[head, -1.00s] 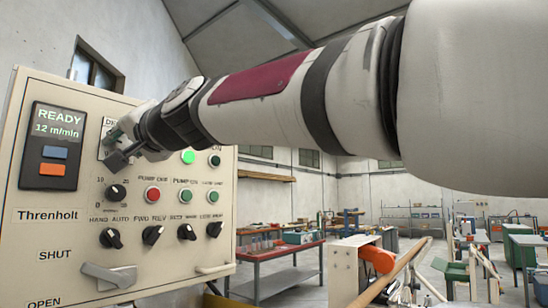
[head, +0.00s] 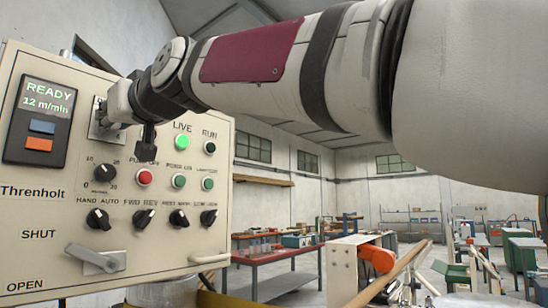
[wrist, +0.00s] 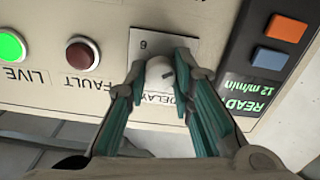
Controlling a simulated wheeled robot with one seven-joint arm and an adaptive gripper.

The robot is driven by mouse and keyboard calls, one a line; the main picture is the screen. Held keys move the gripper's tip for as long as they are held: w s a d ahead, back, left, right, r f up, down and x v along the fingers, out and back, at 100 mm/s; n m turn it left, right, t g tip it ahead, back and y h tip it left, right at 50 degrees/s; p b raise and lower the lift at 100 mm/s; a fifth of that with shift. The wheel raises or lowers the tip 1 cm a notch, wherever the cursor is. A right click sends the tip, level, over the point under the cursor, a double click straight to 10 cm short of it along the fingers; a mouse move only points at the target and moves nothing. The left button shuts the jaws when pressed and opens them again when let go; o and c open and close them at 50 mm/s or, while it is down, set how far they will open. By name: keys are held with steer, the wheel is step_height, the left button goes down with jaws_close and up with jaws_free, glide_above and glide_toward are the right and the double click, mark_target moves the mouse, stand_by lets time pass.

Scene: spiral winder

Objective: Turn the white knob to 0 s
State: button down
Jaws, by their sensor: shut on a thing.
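The white knob (wrist: 160,71) sits on a grey plate (wrist: 165,45) marked DELAY in the wrist view, where the picture is upside down. A digit 6 shows on the plate above the knob. My gripper (wrist: 163,78) is shut on the knob, one teal-padded finger on each side. In the head view my gripper (head: 118,112) is at the upper part of the beige panel and hides the knob and most of its plate. The knob's pointer setting and the 0 mark cannot be made out.
The panel (head: 50,205) carries a READY display (head: 40,110), a red button (head: 143,177), a black dial (head: 103,173), several black selector knobs and a grey lever (head: 98,258). The lit green LIVE lamp (head: 182,142) is right of my gripper.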

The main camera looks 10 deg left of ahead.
steer(key=shift+f+n+b, duration=0.15)
steer(key=shift+n+b, duration=0.2)
steer(key=shift+n, duration=0.65)
steer(key=c, duration=1.4)
jaws_free()
steer(key=shift+o, duration=0.2)
steer(key=shift+d, duration=0.1)
steer(key=v, duration=1.1)
steer(key=shift+s+d, duration=0.2)
steer(key=shift+d, duration=0.1)
